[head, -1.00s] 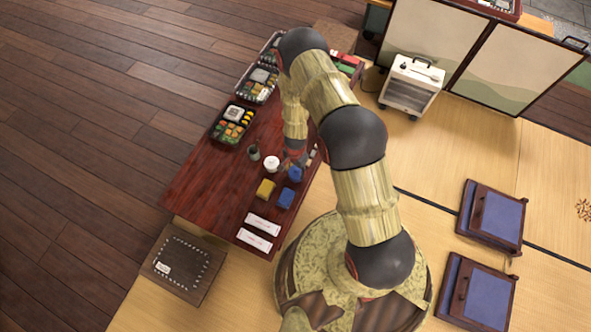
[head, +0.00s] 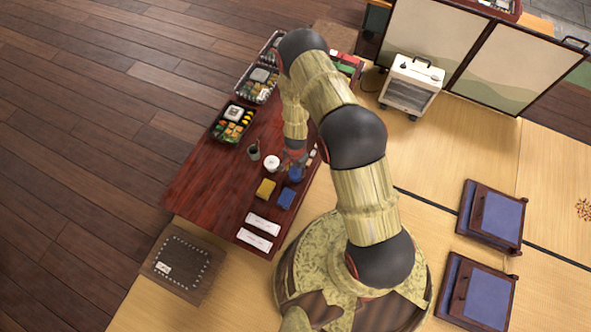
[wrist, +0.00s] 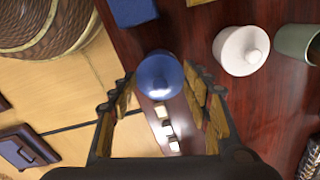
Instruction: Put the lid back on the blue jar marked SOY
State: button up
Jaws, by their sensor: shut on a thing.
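A round, glossy blue piece with a small knob (wrist: 158,72), which looks like the lid of the blue jar, is between my fingertips in the wrist view. My gripper (wrist: 159,82) is shut on it, one finger on each side. In the head view my gripper (head: 293,160) is low over the table's right side, where the blue of the jar or lid (head: 297,174) shows just below the fingers. I cannot tell whether the lid is seated on the jar or just above it. The SOY marking is not visible.
A white lidded jar (head: 272,163) and a dark grey-green cup (head: 254,152) stand to the left. A yellow block (head: 265,189) and a blue block (head: 286,198) lie nearer. Several small pale pieces (wrist: 165,125) lie close by. The table's (head: 205,185) left part is clear.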

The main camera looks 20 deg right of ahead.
dwell(0.3)
jog(key=o, duration=0.9)
jog(key=shift+c, duration=0.2)
jog(key=o, duration=0.5)
jog(key=shift+c, duration=0.2)
jog(key=shift+o, duration=0.8)
jog(key=shift+r+p, duration=3.4)
jog(key=shift+r, duration=0.1)
jog(key=shift+c, duration=1.2)
